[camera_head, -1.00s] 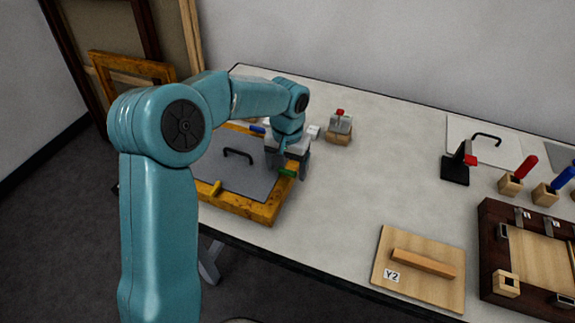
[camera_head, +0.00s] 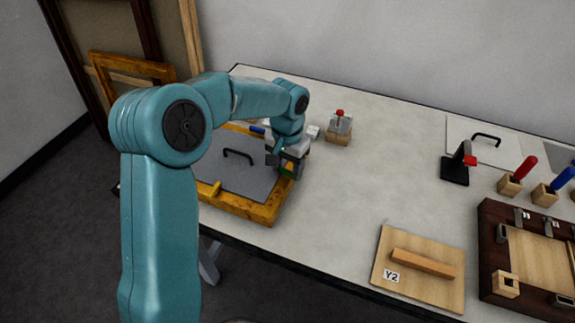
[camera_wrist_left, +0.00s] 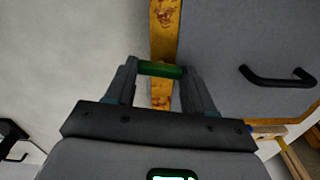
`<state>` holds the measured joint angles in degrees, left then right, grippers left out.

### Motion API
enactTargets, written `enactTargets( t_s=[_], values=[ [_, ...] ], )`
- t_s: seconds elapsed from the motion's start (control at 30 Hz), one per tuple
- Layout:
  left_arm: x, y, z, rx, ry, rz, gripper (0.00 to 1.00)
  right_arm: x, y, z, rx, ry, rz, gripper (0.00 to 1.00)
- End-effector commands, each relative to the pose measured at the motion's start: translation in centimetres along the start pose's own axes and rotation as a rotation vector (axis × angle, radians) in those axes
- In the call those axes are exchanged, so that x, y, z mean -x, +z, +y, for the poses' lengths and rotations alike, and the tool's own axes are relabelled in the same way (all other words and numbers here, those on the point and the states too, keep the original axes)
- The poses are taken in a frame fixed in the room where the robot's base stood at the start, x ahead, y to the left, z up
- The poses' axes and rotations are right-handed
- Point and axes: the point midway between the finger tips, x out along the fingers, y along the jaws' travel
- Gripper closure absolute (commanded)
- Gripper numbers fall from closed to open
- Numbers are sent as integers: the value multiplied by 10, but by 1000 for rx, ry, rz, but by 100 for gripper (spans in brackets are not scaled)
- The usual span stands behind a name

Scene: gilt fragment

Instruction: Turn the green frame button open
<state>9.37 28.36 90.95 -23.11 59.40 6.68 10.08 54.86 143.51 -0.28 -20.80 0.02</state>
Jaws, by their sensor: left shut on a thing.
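The green frame button (camera_wrist_left: 161,69) sits between the two fingertips of my left gripper (camera_wrist_left: 160,72) in the left wrist view, and the jaws are shut on it. It lies across the yellow wooden frame bar. In the head view my left gripper (camera_head: 285,168) is over the right side of the gilt frame (camera_head: 240,207), and only a bit of the green button (camera_head: 287,173) shows beside the fingers. The grey backing panel (camera_head: 232,178) with a black handle lies inside the frame. My right gripper is not in view.
A yellow button (camera_head: 209,190) and a blue one (camera_head: 257,129) are on the frame. A small block with a red knob (camera_head: 339,127) stands behind. A wooden board marked Y2 (camera_head: 415,270) and a dark frame (camera_head: 530,255) lie right. The table's middle is clear.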

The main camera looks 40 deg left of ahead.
Motion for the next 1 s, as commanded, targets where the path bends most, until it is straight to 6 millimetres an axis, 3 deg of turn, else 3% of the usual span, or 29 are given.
enactTargets(
  t_s=[1.0],
  values=[
    [4, 0, -2, -948, -2, -1, 77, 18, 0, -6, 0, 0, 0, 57]
  ],
)
